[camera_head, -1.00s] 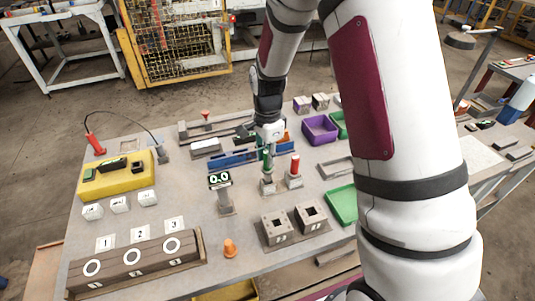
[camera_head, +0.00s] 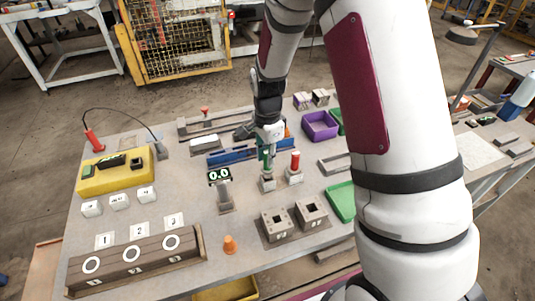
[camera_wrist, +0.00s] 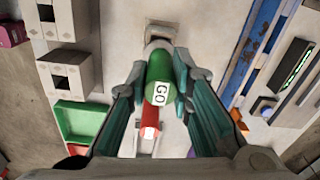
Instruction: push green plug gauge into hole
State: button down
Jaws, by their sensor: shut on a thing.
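The green plug gauge (camera_wrist: 158,80), with a white GO label on its handle, is between the fingers of my gripper (camera_wrist: 157,95) in the wrist view. My gripper is shut on the handle, with one finger on each side. In the head view my gripper (camera_head: 266,150) points down over a small grey stand (camera_head: 267,184). The gauge's lower end is at this stand; I cannot tell whether it is seated in it or just above. A wooden block (camera_head: 137,262) with three ringed round holes, marked 1, 2 and 3, lies at the front left.
A red gauge (camera_head: 295,162) stands in its own holder just right of my gripper. A digital display (camera_head: 219,176) stands to the left. A blue rail (camera_head: 232,155) is behind.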

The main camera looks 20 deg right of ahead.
jog(key=shift+f+b, duration=0.4)
jog(key=shift+f, duration=1.1)
dwell(0.5)
jog(key=c, duration=1.3)
grip_release()
jog(key=shift+c, duration=0.2)
notch_tip(320, 180, up, 12)
